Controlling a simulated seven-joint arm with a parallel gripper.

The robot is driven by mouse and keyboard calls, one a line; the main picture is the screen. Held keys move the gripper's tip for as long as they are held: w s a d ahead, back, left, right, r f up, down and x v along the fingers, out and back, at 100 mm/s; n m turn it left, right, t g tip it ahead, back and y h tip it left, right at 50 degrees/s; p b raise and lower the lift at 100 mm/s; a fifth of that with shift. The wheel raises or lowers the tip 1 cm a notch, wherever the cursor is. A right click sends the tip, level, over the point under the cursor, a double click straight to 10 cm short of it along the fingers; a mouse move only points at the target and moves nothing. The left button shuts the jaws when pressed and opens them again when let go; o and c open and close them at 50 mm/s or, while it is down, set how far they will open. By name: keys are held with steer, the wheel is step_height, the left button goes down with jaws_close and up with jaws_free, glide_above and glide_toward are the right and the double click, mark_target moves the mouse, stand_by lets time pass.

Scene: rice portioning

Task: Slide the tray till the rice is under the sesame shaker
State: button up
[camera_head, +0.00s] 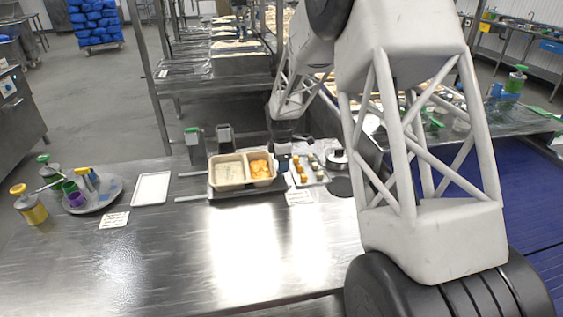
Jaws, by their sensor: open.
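A dark tray (218,193) holds a pale two-part container (246,178) on the steel table. Its left compartment holds pale rice (229,172); its right one holds orange food (261,167). Two upright dispensers stand behind: a green-topped one (194,147) to the left of the container and a dark one (225,138) behind the rice side. I cannot tell which is the sesame shaker. My gripper (287,147) is open, close to the tray's right end behind the orange food; its fingertips are small and partly hidden, and I cannot tell whether they touch the tray.
Rails (191,199) extend left of the tray. A white board (151,188) and a round plate with cups (95,196) lie further left. A small tray of food pieces (310,170) is at the right. The front table is clear.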

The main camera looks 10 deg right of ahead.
steer(key=shift+r, duration=3.85)
steer(key=shift+r, duration=0.1)
steer(key=shift+s+r, duration=0.15)
steer(key=shift+s, duration=0.05)
steer(key=s+r+m+t, duration=0.1)
steer(key=s+r+m, duration=0.3)
steer(key=s+r, duration=0.5)
steer(key=s+r+m, duration=0.4)
steer(key=s+m, duration=0.1)
steer(key=s, duration=0.9)
steer(key=s+m+t, duration=0.1)
steer(key=s+m, duration=0.8)
steer(key=s, duration=1.7)
steer(key=shift+s+t, duration=0.3)
